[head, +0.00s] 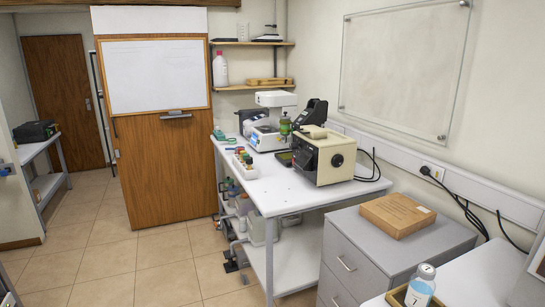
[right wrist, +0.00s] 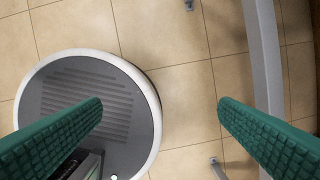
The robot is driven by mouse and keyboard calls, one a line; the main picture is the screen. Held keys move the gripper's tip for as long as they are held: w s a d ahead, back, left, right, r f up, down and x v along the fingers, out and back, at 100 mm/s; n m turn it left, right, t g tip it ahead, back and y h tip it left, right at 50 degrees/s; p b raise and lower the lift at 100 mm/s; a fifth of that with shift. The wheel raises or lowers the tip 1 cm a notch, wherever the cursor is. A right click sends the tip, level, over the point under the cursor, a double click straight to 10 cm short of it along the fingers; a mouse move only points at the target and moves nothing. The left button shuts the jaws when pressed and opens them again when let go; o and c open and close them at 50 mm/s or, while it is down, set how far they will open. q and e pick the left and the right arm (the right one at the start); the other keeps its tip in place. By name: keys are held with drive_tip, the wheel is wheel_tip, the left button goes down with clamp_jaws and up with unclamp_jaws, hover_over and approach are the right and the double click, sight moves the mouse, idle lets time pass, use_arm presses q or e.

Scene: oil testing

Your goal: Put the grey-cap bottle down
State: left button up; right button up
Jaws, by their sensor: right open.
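A clear bottle with a grey cap (head: 421,287) and a light blue label shows at the bottom right of the head view. It is upright, and its lower part is cut off by the frame edge. It stands at a shallow wooden tray (head: 397,299); I cannot tell whether its base is in the tray. My right gripper (right wrist: 161,106) shows in the right wrist view, with its two green pads wide apart and nothing between them. It hangs over the tiled floor, away from any bottle. Neither gripper shows in the head view, and my left gripper is not in view.
A grey drawer cabinet (head: 375,262) carries a flat cardboard box (head: 397,214). Beyond it, a white bench (head: 290,196) holds a cream machine (head: 324,154), a white instrument and a rack of small bottles. A table leg (right wrist: 263,60) stands right of my right gripper. The tiled floor at left is clear.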

drive_tip(key=s+d+f, duration=0.2)
drive_tip(key=s+f, duration=0.4)
drive_tip(key=s, duration=0.3)
drive_tip(key=shift+s+g, duration=0.35)
drive_tip(key=shift+g, duration=0.05)
drive_tip(key=shift+f, duration=0.1)
